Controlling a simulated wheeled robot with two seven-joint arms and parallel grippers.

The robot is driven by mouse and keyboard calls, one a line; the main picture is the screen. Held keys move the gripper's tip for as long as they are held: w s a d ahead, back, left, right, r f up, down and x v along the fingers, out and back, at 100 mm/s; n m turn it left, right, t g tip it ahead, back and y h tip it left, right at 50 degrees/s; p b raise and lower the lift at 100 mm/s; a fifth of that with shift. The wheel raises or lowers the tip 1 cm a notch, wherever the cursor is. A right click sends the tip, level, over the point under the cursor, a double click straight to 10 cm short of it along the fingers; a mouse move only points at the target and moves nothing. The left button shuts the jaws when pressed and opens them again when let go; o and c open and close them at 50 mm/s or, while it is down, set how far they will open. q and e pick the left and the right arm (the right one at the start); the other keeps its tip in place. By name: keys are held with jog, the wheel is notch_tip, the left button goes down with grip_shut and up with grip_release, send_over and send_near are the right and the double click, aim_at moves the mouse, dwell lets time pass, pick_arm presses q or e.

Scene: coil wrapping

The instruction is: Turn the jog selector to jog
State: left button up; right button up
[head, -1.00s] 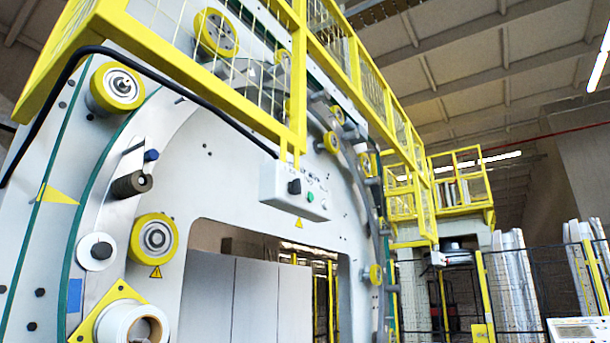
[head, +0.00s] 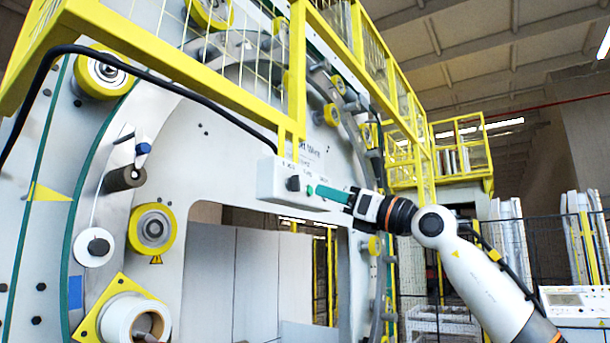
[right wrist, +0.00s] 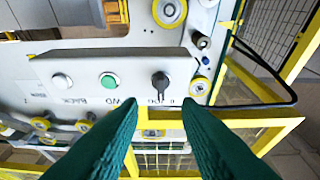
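The jog selector is a black knob (head: 293,184) on the front of a pale control box (head: 266,180) hanging from the yellow frame. In the right wrist view the knob (right wrist: 160,84) sits beyond and between my fingertips, beside a green button (right wrist: 108,80) and a white button (right wrist: 62,80). My right gripper (head: 318,190) has green fingers and reaches in from the right in front of the box. In the right wrist view its fingers (right wrist: 160,108) are spread with nothing between them, apparently short of the knob. My left gripper is not in view.
A large white ring machine with yellow rollers (head: 152,230) stands behind the box. Yellow railing (head: 298,75) runs close above it, and a black cable (head: 170,85) curves to it. A control desk (head: 575,302) stands at lower right.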

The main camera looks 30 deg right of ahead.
aim_at(294, 184)
jog(key=p+x, duration=0.3)
jog(key=x, duration=0.4)
jog(key=shift+w+a+p, duration=0.1)
jog(key=shift+p, duration=0.2)
jog(key=shift+r, duration=0.1)
grip_shut()
